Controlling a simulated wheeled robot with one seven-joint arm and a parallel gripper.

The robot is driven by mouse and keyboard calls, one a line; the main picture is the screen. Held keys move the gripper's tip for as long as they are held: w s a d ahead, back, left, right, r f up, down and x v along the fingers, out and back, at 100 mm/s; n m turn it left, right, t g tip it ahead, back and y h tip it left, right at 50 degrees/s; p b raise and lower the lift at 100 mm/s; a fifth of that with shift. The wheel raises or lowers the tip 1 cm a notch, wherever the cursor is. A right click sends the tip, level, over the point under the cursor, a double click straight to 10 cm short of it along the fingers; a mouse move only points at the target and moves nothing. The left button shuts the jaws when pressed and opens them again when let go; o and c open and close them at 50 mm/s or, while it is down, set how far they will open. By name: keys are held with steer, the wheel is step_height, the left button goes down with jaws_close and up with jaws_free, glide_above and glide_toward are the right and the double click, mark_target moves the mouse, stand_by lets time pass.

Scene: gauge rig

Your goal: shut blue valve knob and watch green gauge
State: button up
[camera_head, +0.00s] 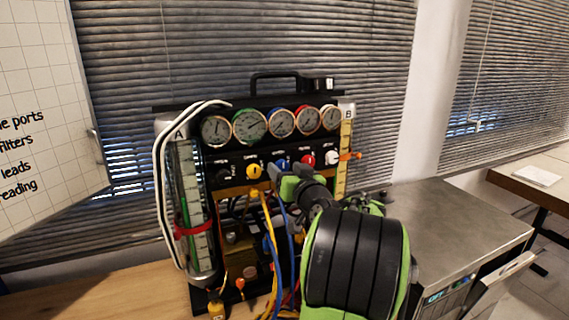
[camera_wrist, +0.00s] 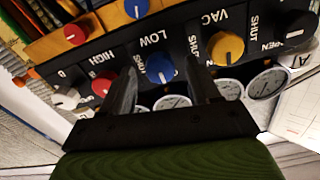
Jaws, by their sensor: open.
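The blue valve knob (camera_head: 281,164) is the middle one in the row on the black panel, partly hidden by my gripper (camera_head: 291,180) in the head view. In the wrist view the blue knob (camera_wrist: 160,68), labelled LOW, lies between the fingertips of my open gripper (camera_wrist: 161,75), with a finger on each side. I cannot tell whether the fingers touch it. The green-rimmed gauge (camera_head: 250,125) is second from left in the gauge row. Its dial faces the head camera, but its needle is too small to read surely.
A yellow knob (camera_wrist: 225,47) and a red knob (camera_wrist: 103,83) flank the blue one closely. Yellow and blue hoses (camera_head: 268,235) hang below the panel. A clear cylinder (camera_head: 190,200) stands at the left. A metal-topped cabinet (camera_head: 450,225) is at the right.

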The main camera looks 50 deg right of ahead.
steer(key=shift+w+d, duration=0.3)
steer(key=shift+w, duration=0.25)
steer(key=c, duration=1)
steer(key=shift+c, duration=0.2)
